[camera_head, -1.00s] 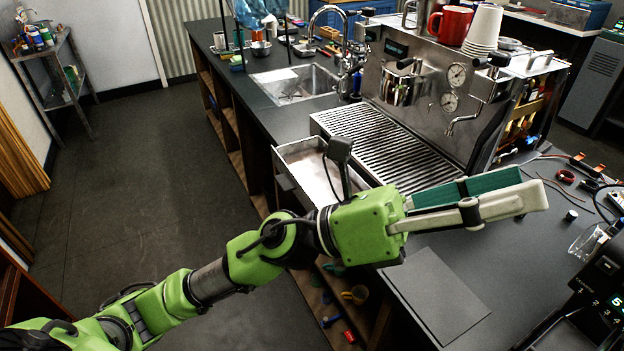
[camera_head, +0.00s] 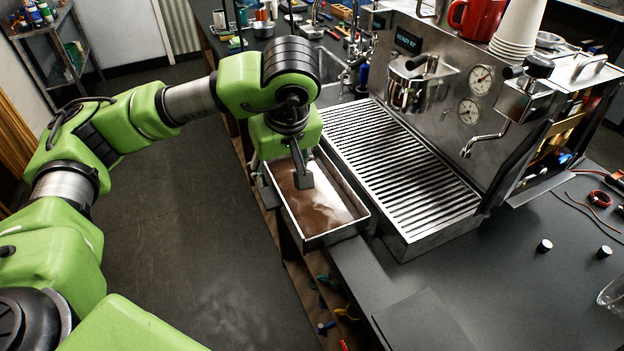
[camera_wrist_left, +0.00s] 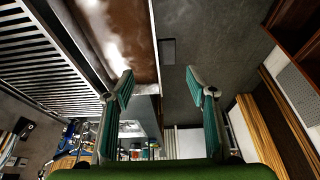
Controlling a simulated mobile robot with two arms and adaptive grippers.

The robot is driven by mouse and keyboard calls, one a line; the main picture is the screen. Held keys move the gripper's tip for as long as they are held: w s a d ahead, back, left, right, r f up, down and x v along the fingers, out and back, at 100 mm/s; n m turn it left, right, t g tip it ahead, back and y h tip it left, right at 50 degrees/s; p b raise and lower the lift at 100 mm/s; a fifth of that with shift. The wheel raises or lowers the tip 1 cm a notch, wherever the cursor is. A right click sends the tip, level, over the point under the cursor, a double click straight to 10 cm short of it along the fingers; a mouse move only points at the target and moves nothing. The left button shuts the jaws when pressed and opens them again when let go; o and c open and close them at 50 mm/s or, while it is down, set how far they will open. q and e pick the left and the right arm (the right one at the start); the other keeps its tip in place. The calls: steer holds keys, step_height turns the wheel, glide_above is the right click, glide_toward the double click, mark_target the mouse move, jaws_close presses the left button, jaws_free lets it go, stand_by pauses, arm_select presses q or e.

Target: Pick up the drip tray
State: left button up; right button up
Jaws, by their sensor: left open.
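The drip tray (camera_head: 352,222) is a metal box with brown liquid in it. It is pulled out from under the brewer's slatted grate and sits level at the counter's left edge. My left gripper points down over the tray's far left part; its fingers are mostly hidden by the hand in the head view. In the left wrist view, my left gripper (camera_wrist_left: 160,92) is open and empty. The tray (camera_wrist_left: 154,45) shows there at upper left, its outer wall in line with the gap between the fingers. A small grey tab (camera_wrist_left: 168,50) sticks out from that wall.
The steel brewer (camera_head: 440,90) with its slatted grate (camera_head: 400,165) stands right of the tray. A red mug and stacked white cups (camera_head: 517,30) are on top. A flat dark mat (camera_head: 420,322) lies on the front counter. The floor left of the counter is clear.

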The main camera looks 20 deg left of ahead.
arm_select(q)
steer(key=b, duration=0.2)
glide_toward(270, 194)
step_height(270, 194, down, 2)
steer(key=shift+d+f, duration=0.1)
steer(key=shift+f, duration=0.75)
steer(key=f, duration=0.1)
steer(key=w+a+f+p, duration=0.1)
steer(key=a+f+p, duration=0.1)
steer(key=shift+w+a+f, duration=0.15)
steer(key=shift+w+f, duration=0.15)
steer(key=shift+w, duration=0.05)
steer(key=shift+w+f, duration=0.1)
steer(key=shift+f, duration=0.15)
jaws_close()
arm_select(e)
steer(key=s, duration=0.2)
steer(key=shift+s+d+r, duration=0.1)
steer(key=shift+s+d, duration=0.1)
steer(key=shift+s, duration=0.2)
